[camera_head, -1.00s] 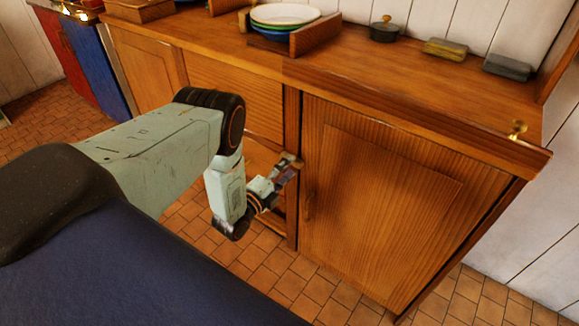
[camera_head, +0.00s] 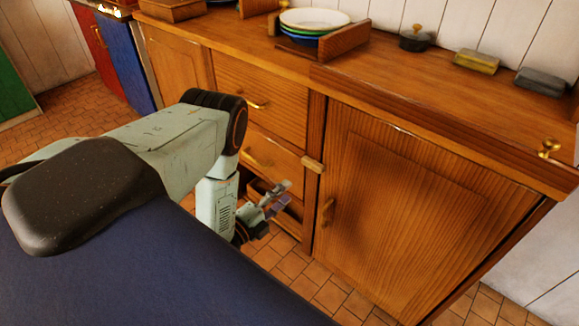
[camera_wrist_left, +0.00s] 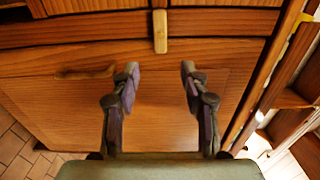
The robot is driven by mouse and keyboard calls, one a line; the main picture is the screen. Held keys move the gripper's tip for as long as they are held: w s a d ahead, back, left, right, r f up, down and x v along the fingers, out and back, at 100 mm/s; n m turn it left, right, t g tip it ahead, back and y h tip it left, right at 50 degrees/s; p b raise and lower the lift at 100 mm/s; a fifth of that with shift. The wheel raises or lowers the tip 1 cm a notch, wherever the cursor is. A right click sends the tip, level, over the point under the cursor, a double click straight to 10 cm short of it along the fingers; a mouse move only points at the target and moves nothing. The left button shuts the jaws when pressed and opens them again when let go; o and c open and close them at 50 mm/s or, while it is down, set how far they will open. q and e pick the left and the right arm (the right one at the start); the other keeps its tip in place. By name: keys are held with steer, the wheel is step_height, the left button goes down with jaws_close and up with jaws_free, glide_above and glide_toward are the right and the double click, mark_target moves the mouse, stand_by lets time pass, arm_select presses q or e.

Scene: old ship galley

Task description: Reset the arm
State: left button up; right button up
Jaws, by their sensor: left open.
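My left arm comes in from the left, and its gripper (camera_head: 270,203) is in front of the cabinet, low beside the post left of the closed door (camera_head: 410,200). In the left wrist view the gripper (camera_wrist_left: 160,68) is open, with its two fingers apart and nothing between them. A small wooden latch (camera_head: 312,164) sits at the door's left edge, and it also shows beyond the fingertips in the left wrist view (camera_wrist_left: 160,32). The door's wooden handle (camera_head: 328,212) is below the latch. My right gripper is not in view.
Drawers with brass handles (camera_head: 258,104) are left of the door, above an open compartment. The counter (camera_head: 390,75) holds stacked plates (camera_head: 314,19) in a rack, a small dark pot (camera_head: 414,40), a yellow block (camera_head: 476,62) and a grey block (camera_head: 542,82). Tiled floor (camera_head: 290,265) lies below.

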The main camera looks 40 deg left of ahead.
arm_select(q)
steer(key=s+d+f+n+g+y, duration=0.1)
steer(key=s+d+f+n+g, duration=0.3)
steer(key=s+f+n+g, duration=0.75)
steer(key=s+d+n+g, duration=0.2)
steer(key=s+d+n, duration=0.15)
steer(key=s, duration=0.35)
steer(key=s+d+n+g, duration=0.3)
steer(key=s+n, duration=0.1)
steer(key=s, duration=0.2)
steer(key=s+d+r+g, duration=0.1)
steer(key=s+d+r, duration=0.1)
steer(key=r, duration=0.5)
steer(key=shift+s+d+r+g, duration=0.25)
steer(key=shift+s+g, duration=0.1)
steer(key=shift+s, duration=0.35)
